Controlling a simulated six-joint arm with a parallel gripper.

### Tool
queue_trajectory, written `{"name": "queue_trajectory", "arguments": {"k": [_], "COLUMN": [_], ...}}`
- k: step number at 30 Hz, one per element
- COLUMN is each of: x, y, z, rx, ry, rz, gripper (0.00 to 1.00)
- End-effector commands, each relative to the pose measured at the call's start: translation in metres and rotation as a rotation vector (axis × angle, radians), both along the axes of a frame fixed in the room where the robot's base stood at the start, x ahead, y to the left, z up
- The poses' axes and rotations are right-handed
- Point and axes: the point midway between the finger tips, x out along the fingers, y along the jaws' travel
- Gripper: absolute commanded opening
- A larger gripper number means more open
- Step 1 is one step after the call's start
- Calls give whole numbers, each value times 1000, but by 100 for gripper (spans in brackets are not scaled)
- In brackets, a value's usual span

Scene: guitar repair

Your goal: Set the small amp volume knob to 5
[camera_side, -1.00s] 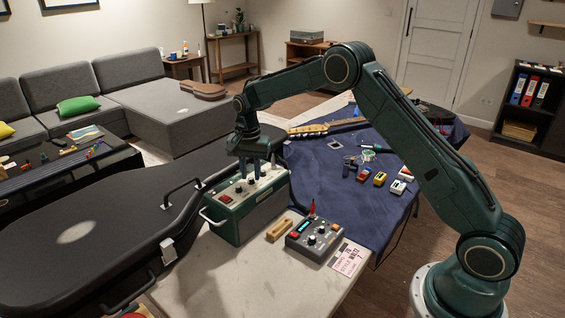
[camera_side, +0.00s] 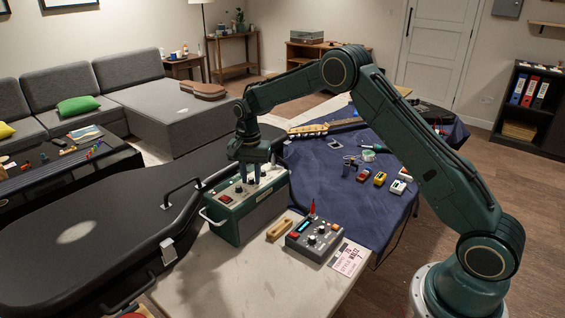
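The small amp (camera_side: 247,217) is a green box with a pale top panel and a side handle, standing on the light worktop. A red switch (camera_side: 224,199) and a dark knob (camera_side: 239,189) show on its panel. More controls lie toward the right end, partly hidden by my gripper. The knob markings are too small to read. My gripper (camera_side: 254,178) points down over the middle of the panel, with its fingertips close to the controls. I cannot tell whether the fingers touch a knob or how far apart they are.
A black guitar case (camera_side: 85,230) lies left of the amp. A grey pedal unit (camera_side: 315,238) and a small wooden block (camera_side: 280,229) stand to its right. A blue cloth (camera_side: 335,190) behind carries a guitar neck (camera_side: 325,127), small pedals and a greenish round item (camera_side: 368,155).

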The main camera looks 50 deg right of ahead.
Motion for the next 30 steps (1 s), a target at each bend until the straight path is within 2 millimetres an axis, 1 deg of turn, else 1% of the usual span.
{"name": "queue_trajectory", "arguments": {"k": [26, 27, 30], "x": [0, 0, 0], "y": [0, 0, 0], "z": [3, 3, 3], "rx": [0, 0, 0], "ry": [-1, -1, -1], "rz": [0, 0, 0], "gripper": [25, 21, 4]}}
